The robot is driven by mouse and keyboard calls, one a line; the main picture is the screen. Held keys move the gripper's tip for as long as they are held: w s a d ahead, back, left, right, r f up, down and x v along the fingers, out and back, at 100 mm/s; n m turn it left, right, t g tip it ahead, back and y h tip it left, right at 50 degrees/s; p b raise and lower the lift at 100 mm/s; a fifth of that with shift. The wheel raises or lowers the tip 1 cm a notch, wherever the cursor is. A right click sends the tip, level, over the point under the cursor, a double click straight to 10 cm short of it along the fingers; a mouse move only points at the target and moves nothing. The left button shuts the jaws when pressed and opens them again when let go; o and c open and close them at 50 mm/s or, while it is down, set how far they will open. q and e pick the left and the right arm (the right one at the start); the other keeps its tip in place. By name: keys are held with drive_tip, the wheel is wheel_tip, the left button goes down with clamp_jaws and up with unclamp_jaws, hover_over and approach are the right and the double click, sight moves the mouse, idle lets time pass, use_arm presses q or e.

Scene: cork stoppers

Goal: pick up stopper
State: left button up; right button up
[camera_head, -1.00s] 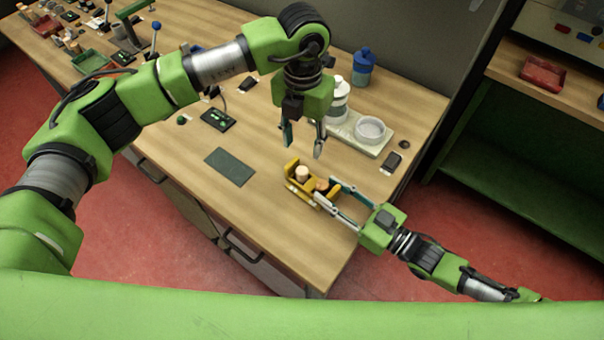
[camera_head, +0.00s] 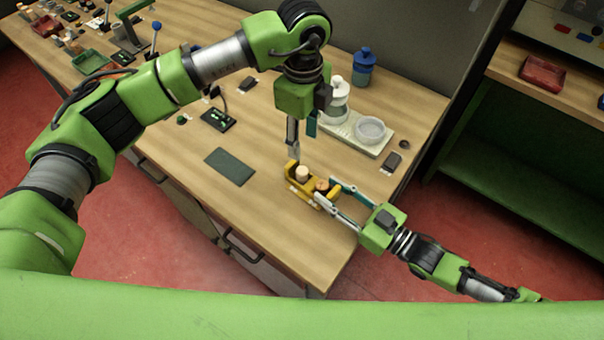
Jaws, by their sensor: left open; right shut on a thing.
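A small yellow tray (camera_head: 292,181) stands near the front right of the wooden table. A pale cork stopper (camera_head: 302,173) stands upright in its left part. A darker, orange-brown stopper (camera_head: 322,185) sits in its right part. My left gripper (camera_head: 302,144) hangs pointing down just behind and above the pale stopper, open and empty. One finger is partly behind the other from this view. My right gripper (camera_head: 326,194) comes from the right and is shut on the right end of the yellow tray, with a finger along each side.
A dark green mat (camera_head: 230,167) lies left of the tray. Behind are a pale board (camera_head: 378,146) with a round white dish (camera_head: 370,130), a white bottle (camera_head: 338,108) and a blue bottle (camera_head: 363,68). A small dark device (camera_head: 393,162) lies to the right. Table around the tray's front is clear.

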sight(302, 170)
use_arm(q)
wheel_tip(302, 170, down, 12)
drive_tip(key=shift+a+r, duration=0.1)
drive_tip(key=c, duration=0.8)
